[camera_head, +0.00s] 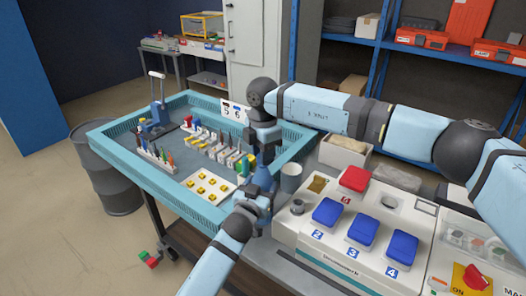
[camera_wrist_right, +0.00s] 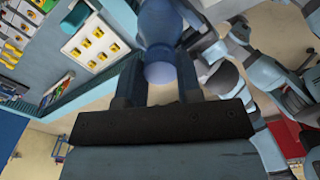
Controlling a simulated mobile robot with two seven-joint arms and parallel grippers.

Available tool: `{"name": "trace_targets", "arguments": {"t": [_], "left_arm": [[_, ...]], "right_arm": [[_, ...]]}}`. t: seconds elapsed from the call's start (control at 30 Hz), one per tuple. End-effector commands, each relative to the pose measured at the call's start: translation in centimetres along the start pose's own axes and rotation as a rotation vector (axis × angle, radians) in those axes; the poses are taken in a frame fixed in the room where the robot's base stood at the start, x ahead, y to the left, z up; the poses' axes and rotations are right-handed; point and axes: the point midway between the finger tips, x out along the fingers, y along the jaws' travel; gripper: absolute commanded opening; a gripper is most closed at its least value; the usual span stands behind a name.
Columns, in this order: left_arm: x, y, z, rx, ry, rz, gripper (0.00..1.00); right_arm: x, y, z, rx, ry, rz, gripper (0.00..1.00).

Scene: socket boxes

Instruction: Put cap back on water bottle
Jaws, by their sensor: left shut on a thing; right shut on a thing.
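A blue water bottle (camera_head: 262,181) stands roughly upright between my two grippers in the head view, over the tray table's right edge. My left gripper (camera_head: 258,202) is shut on the lower part of the bottle. My right gripper (camera_head: 265,155) points down from above and is shut at the bottle's top. In the right wrist view its dark fingers (camera_wrist_right: 162,85) close around a blue round piece with a paler end (camera_wrist_right: 160,72), which looks like the cap. The fingers hide the joint, so I cannot tell whether cap and bottle touch.
A teal-rimmed tray table (camera_head: 120,152) holds tools, racks and a yellow-dotted board (camera_head: 208,186). A grey cup (camera_head: 291,178) stands close right of the bottle. A white machine (camera_head: 325,258) with blue and red lids (camera_head: 355,178) fills the right front.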

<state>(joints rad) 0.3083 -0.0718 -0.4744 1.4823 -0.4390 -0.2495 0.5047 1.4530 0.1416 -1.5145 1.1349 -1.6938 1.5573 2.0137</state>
Motion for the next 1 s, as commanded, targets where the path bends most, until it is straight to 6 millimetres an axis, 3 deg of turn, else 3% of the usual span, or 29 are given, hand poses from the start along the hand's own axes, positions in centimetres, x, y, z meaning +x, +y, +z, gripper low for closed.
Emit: {"name": "trace_targets", "arguments": {"t": [0.17,0.2,0.37,0.7,0.83,1.0], "left_arm": [[0.00,-0.01,0.01,0.000,0.000,0.000,0.23],[0.00,-0.01,0.00,0.000,0.000,0.000,0.00],[0.00,-0.01,0.01,0.000,0.000,0.000,0.00],[0.00,0.00,0.01,0.000,0.000,0.000,0.00],[0.00,0.00,0.01,0.000,0.000,0.000,0.00],[0.00,0.00,0.01,0.000,0.000,0.000,0.00]], "right_arm": [[0.40,-0.01,-0.01,0.000,0.000,-0.001,0.11],[0.38,-0.01,-0.01,0.000,0.000,0.000,0.11],[0.38,-0.02,-0.01,0.107,0.000,0.000,0.11],[0.45,-0.08,-0.06,0.750,0.001,-0.001,0.11],[0.43,-0.08,-0.06,0.870,0.001,0.000,0.11],[0.41,-0.08,-0.05,0.897,0.001,0.000,0.11]]}}
